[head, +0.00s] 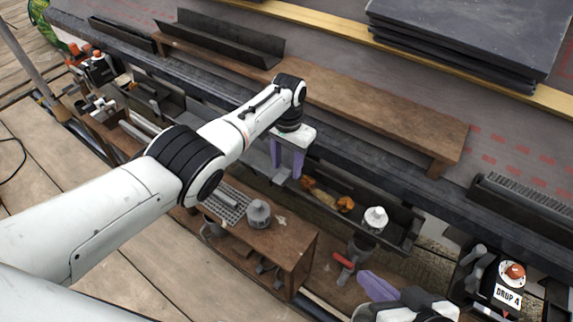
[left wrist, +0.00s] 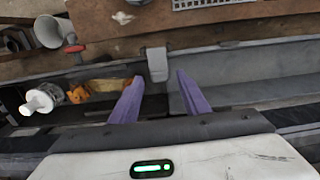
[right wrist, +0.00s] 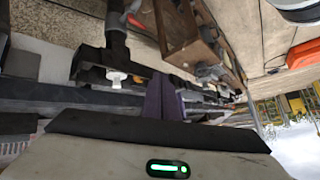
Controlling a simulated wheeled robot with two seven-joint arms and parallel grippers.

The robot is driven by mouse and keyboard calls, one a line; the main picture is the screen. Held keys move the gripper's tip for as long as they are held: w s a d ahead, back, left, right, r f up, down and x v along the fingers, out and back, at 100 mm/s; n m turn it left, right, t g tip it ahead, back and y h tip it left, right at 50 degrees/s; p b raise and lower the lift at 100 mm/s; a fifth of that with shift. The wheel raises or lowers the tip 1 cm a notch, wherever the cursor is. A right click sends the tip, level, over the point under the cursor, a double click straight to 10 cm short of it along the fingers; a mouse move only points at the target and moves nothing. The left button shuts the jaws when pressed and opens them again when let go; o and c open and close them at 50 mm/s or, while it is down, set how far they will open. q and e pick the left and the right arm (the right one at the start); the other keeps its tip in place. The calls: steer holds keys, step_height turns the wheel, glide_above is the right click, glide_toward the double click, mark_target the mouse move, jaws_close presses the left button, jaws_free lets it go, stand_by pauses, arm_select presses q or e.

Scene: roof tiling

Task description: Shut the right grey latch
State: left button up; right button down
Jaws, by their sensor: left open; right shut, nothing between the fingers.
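A small grey latch (left wrist: 157,64) shows in the left wrist view at the near wall of the grey gutter (left wrist: 225,92). It is a short flat tab that stands out beyond the gap between my left fingertips. My left gripper (head: 288,172) is open and points down over the gutter in the head view. Its two purple fingers (left wrist: 160,78) are spread and empty, and I cannot tell whether either touches the latch. My right gripper (head: 367,280) is low in the head view, away from the latch. Its fingers (right wrist: 163,92) are together and empty in the right wrist view.
Orange leaves (head: 328,194) and a white-topped bottle (head: 375,220) are at the gutter, right of my left gripper. A wooden bench (head: 300,245) holds a grey funnel-shaped piece (head: 258,212). A red-handled part (head: 343,260) and a long brown board (head: 370,105) are nearby.

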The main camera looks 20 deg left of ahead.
mark_target(287, 170)
arm_select(q)
step_height(287, 170, up, 2)
steer(key=shift+r+p, duration=0.25)
steer(key=shift+p, duration=0.35)
step_height(287, 170, up, 6)
steer(key=p, duration=0.4)
steer(key=shift+r, duration=0.2)
arm_select(e)
steer(key=d, duration=0.1)
steer(key=s+d+h, duration=0.1)
steer(key=d+m+t, duration=0.1)
steer(key=shift+s+d+r, duration=0.15)
steer(key=shift+d+r, duration=0.1)
arm_select(q)
steer(key=shift+s, duration=0.1)
